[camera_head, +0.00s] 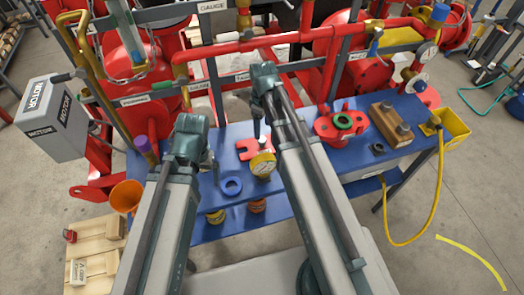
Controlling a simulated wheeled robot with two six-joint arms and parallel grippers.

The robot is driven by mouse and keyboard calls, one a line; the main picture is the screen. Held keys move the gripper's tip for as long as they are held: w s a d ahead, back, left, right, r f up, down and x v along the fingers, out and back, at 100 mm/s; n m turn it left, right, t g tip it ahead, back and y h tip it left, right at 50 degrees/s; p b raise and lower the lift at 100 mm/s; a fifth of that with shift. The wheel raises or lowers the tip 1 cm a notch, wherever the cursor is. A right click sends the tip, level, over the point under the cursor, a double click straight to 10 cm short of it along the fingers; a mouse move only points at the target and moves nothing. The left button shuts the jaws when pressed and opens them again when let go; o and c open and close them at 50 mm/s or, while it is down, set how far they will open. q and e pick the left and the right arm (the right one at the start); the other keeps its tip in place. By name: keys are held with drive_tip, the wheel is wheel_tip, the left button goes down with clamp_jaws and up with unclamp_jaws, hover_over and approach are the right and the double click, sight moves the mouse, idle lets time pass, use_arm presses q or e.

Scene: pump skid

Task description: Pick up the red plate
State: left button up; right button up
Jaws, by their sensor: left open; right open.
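A small red plate (247,149) lies on the blue bench top between my two arms, with a cut-out visible on its edge. A yellow-rimmed gauge (262,164) in front covers part of it. My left gripper (211,169) is open and empty over the bench, left of the plate. My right gripper (259,124) is open, above and just behind the plate, and partly hidden by its own arm. Neither gripper visibly touches the plate.
A blue ring (231,187) lies in front of the plate. A red flange (341,123) with a green ring and a wooden block (391,124) stand to the right. Red pipework (300,37) rises behind the bench. An orange funnel (126,197) is at left.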

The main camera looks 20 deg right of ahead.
sight(262, 139)
use_arm(q)
wheel_tip(262, 139, down, 5)
drive_tip(key=b, duration=0.5)
drive_tip(key=shift+f, duration=0.2)
use_arm(e)
drive_tip(key=f, duration=0.5)
drive_tip(key=shift+s+a+f, duration=0.2)
drive_tip(key=shift+s+f, duration=0.05)
use_arm(q)
drive_tip(key=shift+r, duration=0.1)
use_arm(e)
drive_tip(key=shift+r, duration=0.1)
clamp_jaws()
idle(0.4)
